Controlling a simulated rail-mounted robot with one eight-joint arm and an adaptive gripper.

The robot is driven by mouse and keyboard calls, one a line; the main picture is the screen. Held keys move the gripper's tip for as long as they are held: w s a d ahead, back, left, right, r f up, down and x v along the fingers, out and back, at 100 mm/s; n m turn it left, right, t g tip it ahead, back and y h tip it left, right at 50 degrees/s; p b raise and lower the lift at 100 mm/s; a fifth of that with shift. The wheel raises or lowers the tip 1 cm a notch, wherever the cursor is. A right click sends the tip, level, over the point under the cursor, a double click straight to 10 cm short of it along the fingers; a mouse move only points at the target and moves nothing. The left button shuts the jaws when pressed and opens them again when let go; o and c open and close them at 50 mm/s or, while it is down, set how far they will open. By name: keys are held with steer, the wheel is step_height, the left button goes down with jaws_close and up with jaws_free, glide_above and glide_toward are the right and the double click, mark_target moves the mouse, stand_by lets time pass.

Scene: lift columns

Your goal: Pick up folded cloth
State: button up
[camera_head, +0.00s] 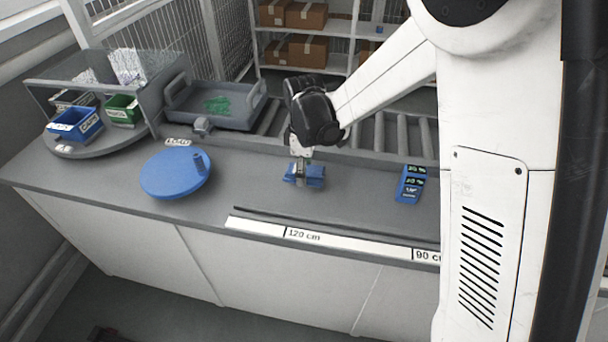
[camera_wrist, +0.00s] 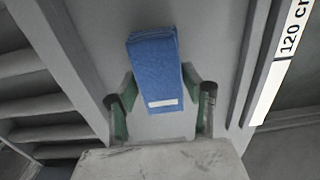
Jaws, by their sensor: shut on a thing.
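The folded cloth (camera_head: 316,183) is blue and lies at the middle of the grey counter, under my gripper (camera_head: 301,174). In the wrist view the cloth (camera_wrist: 155,70) is a thick folded block with a white label on its near end. My gripper (camera_wrist: 160,98) is shut on it, one finger at each side. In the head view the gripper hides part of the cloth. I cannot tell whether the cloth touches the counter or is slightly above it.
A blue round disc (camera_head: 165,184) with a small post lies to the left. A blue panel with dark displays (camera_head: 411,184) is to the right. A grey tray (camera_head: 237,122) and roller conveyor (camera_head: 392,136) are behind. A ruler strip (camera_head: 330,241) runs along the front edge.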

steer(key=r, duration=0.2)
steer(key=s+a+r, duration=0.7)
steer(key=s+a, duration=0.1)
steer(key=shift+s, duration=0.3)
steer(key=shift+r, duration=0.1)
